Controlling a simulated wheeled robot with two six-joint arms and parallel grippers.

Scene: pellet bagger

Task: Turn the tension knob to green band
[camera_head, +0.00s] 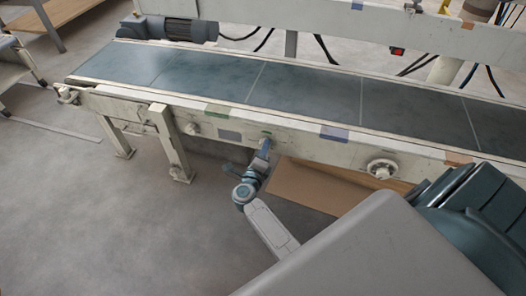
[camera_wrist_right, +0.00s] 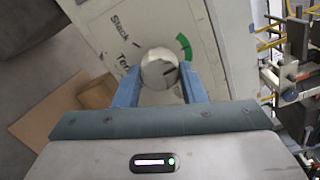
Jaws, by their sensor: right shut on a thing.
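The round metallic tension knob (camera_wrist_right: 159,69) sits on a pale panel (camera_wrist_right: 118,32) in the right wrist view. A dark mark shows on the right part of its face. A green band (camera_wrist_right: 184,46) curves on the panel to the knob's upper right, apart from that mark. The word "Slack" is printed to the upper left; a second word is partly covered. My right gripper (camera_wrist_right: 160,88) has its blue fingers on both sides of the knob, shut on it. In the head view my right gripper (camera_head: 264,149) reaches the conveyor's front rail and largely hides the knob. My left gripper is out of view.
The conveyor belt (camera_head: 305,93) runs across the head view. A white handwheel (camera_head: 381,168) sticks out of the front rail (camera_head: 220,121) to the right. A cardboard sheet (camera_head: 318,184) lies below the rail. The floor at the left front is clear.

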